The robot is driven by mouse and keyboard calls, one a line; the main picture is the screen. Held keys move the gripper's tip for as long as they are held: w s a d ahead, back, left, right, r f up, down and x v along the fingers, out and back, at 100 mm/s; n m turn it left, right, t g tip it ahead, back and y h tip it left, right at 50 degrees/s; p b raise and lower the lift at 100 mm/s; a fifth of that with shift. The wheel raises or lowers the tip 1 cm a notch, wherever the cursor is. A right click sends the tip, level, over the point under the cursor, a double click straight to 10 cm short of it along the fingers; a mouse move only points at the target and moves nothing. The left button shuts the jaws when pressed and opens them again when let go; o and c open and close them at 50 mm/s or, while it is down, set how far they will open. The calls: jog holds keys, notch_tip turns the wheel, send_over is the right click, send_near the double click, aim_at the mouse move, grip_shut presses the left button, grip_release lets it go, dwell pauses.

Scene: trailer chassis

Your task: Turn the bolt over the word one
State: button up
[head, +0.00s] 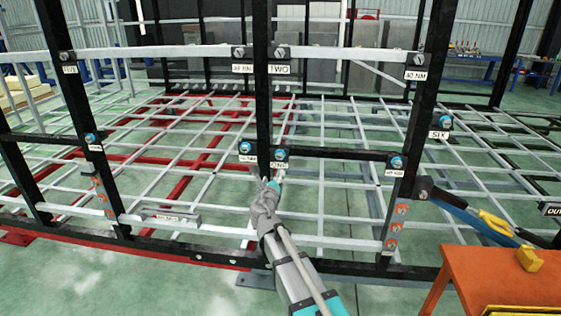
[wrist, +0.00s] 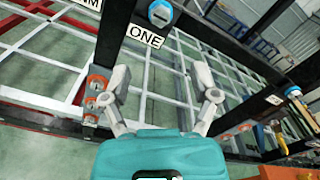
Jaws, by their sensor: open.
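The word ONE is on a white label (wrist: 145,36) in the upper middle of the wrist view.
Another blue bolt (head: 245,148) is close on the left, and one (head: 397,162) is at the right post. The black central post (head: 263,60) and crossbar (head: 340,154) stand close. An orange table (head: 505,280) is at front right.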

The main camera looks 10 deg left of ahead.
aim_at(280, 157)
jog(key=shift+w, duration=0.1)
dwell(0.3)
jog(key=w, duration=1.3)
jog(key=shift+w+d, duration=0.3)
jog(key=shift+c, duration=0.3)
grip_shut()
